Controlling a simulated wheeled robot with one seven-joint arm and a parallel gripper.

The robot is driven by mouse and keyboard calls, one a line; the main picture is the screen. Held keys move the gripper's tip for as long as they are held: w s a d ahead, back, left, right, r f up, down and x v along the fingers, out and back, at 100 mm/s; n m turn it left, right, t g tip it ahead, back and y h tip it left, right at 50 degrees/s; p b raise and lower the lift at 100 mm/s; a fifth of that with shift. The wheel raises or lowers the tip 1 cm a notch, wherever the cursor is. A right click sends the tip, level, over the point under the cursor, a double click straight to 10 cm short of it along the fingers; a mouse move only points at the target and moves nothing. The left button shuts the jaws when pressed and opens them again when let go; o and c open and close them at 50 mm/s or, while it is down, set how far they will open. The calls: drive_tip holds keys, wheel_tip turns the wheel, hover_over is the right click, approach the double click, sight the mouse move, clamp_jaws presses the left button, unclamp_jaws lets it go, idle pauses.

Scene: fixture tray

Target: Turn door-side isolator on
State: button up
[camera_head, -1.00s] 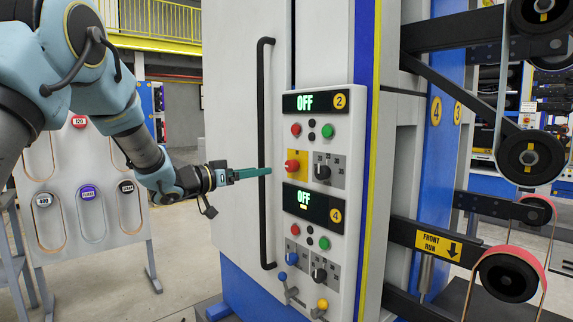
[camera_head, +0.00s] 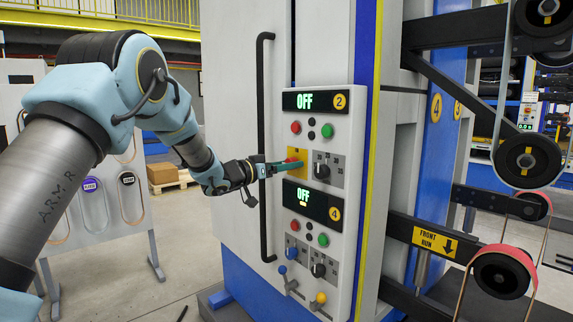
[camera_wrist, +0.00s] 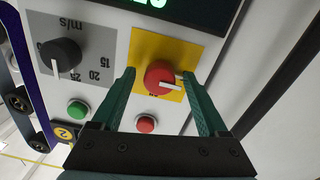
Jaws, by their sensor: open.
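A red rotary knob (camera_wrist: 158,78) with a white pointer mark sits on a yellow plate (camera_wrist: 147,45) on the machine's control panel. In the head view my gripper (camera_head: 301,166) covers much of this knob. My green fingers (camera_wrist: 160,76) are open on either side of the knob in the wrist view; whether they touch it I cannot tell. In that view the white mark points right. The upper display (camera_head: 314,101), marked 2, reads OFF. The lower display (camera_head: 312,203), marked 4, also reads OFF.
A black knob (camera_head: 321,171) on a grey plate sits right beside the yellow plate. Red (camera_head: 296,127) and green (camera_head: 327,131) buttons lie above. Blue (camera_head: 282,269) and yellow (camera_head: 321,298) ball levers are lower down. A long black door handle (camera_head: 263,150) stands left of the panel, close to my wrist.

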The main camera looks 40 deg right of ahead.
clamp_jaws()
idle(0.5)
drive_tip(key=shift+f+b, duration=0.1)
drive_tip(key=shift+b, duration=0.25)
drive_tip(key=shift+m+b, duration=8.8)
drive_tip(key=shift+b, duration=0.35)
